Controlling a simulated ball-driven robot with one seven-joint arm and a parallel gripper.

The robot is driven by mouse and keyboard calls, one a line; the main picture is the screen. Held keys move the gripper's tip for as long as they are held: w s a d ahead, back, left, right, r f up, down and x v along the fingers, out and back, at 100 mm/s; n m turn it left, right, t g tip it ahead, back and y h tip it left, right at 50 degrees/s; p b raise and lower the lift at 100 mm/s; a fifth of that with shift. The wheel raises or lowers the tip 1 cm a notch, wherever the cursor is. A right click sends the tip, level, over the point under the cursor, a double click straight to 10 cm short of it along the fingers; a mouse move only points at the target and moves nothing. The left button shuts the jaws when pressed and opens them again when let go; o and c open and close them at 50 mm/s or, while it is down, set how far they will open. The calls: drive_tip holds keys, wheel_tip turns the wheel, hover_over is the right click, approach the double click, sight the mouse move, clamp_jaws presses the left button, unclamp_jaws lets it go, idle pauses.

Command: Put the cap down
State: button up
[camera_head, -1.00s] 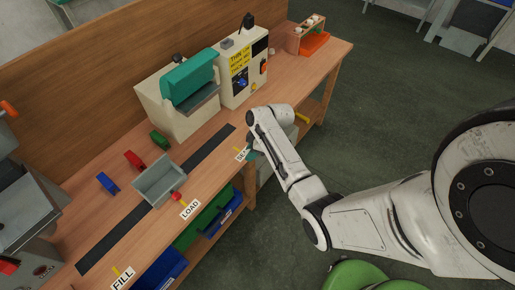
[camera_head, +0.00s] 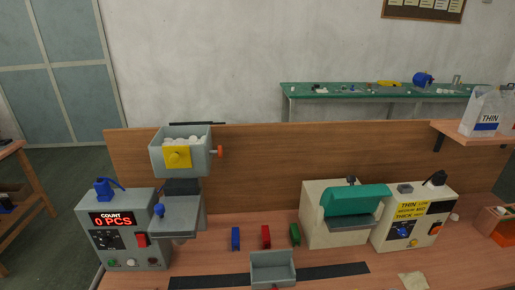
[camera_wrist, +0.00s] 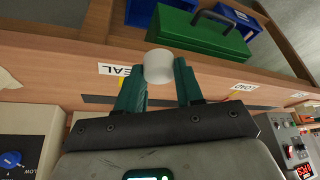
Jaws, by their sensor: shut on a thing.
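The cap (camera_wrist: 158,68) is a small white cylinder in the wrist view. My gripper (camera_wrist: 159,80) has two teal fingers, one on each side of the cap, and is shut on it near the fingertips. Behind the cap is the wooden front edge of the bench, with a label partly covered by the left finger and a LOAD label (camera_wrist: 244,87) to the right. I cannot tell how far the cap is from the bench. My gripper and the cap are not in the head view.
In the head view, a grey tray (camera_head: 273,271) sits on the bench over a dark strip (camera_head: 215,281). Blue (camera_head: 235,238), red (camera_head: 266,236) and green (camera_head: 295,234) pieces stand behind it. A machine with a teal lid (camera_head: 357,199) is right; a counter (camera_head: 112,219) reads 0 PCS.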

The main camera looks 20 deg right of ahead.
drive_tip(key=a+r+m, duration=0.1)
drive_tip(key=a+r, duration=0.2)
drive_tip(key=a, duration=0.8)
drive_tip(key=a+r+m+h, duration=0.1)
drive_tip(key=a+r+m, duration=0.1)
drive_tip(key=a, duration=0.8)
drive_tip(key=shift+w+a+r+m, duration=0.3)
drive_tip(key=shift+w+a+r, duration=0.1)
drive_tip(key=shift+r, duration=0.4)
